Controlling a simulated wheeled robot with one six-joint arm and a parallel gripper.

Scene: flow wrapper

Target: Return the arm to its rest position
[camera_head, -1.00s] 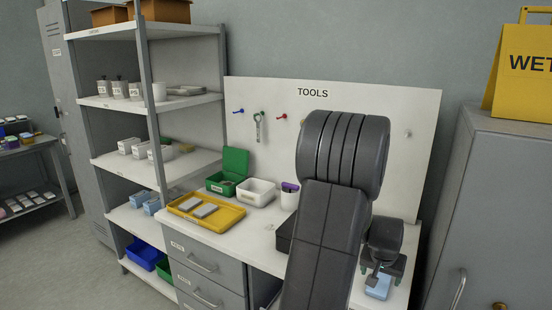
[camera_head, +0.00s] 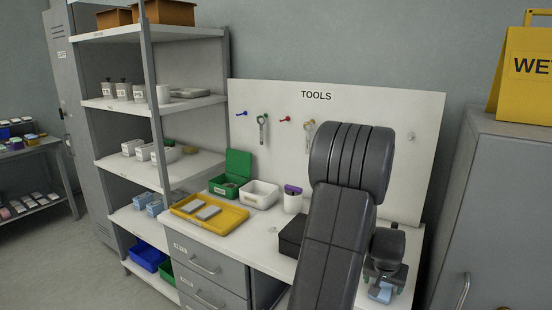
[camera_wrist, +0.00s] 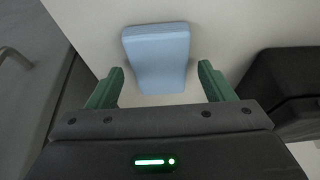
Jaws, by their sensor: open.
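My gripper (camera_head: 384,280) is at the right end of the white workbench top, in front of the tool board. The block also shows in the head view (camera_head: 381,293), partly hidden by my gripper. My dark arm stands in front of the bench and hides part of the board and bench top.
A black box (camera_head: 292,236) is on the bench left of my arm, with a white cup (camera_head: 293,204), white bin (camera_head: 260,195), green open box (camera_head: 229,187) and yellow tray (camera_head: 232,220) further left. A grey cabinet (camera_head: 500,200) stands close on the right.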

